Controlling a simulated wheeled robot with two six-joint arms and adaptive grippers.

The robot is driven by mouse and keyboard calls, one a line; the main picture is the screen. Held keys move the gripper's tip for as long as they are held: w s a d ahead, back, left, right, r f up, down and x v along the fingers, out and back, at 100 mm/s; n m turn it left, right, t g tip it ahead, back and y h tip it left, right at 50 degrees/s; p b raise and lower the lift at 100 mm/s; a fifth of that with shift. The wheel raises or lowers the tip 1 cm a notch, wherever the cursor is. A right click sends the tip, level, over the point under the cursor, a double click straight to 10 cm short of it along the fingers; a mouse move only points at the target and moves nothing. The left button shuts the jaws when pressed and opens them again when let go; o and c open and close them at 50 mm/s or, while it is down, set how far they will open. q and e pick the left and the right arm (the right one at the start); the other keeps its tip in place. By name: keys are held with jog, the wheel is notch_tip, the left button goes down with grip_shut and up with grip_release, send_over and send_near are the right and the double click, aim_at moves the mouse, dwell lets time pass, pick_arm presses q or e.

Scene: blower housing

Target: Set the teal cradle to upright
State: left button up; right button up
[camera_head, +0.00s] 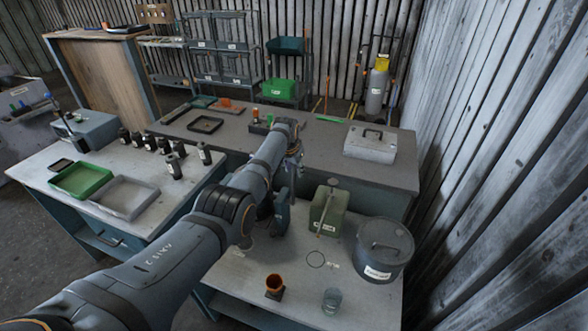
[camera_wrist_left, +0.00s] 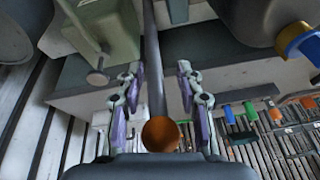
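My left gripper (camera_head: 292,160) is over the gap between the front and back benches, partly hidden by its own arm. In the left wrist view its two fingers (camera_wrist_left: 161,105) stand apart. A grey rod with a round orange-brown end (camera_wrist_left: 160,134) shows between them, with a gap on each side; I cannot tell how far off it is. I cannot identify the teal cradle for certain. My right gripper is not in view.
The front bench holds a green box (camera_head: 328,211), a grey lidded pot (camera_head: 384,250), an orange cup (camera_head: 274,286) and a glass jar (camera_head: 332,300). A grey case (camera_head: 370,143) stands on the back bench. The left bench holds trays and several dark bottles. A slatted wall closes the right side.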

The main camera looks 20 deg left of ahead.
pick_arm(q)
jog(key=v, duration=1.2)
jog(key=shift+c, duration=0.3)
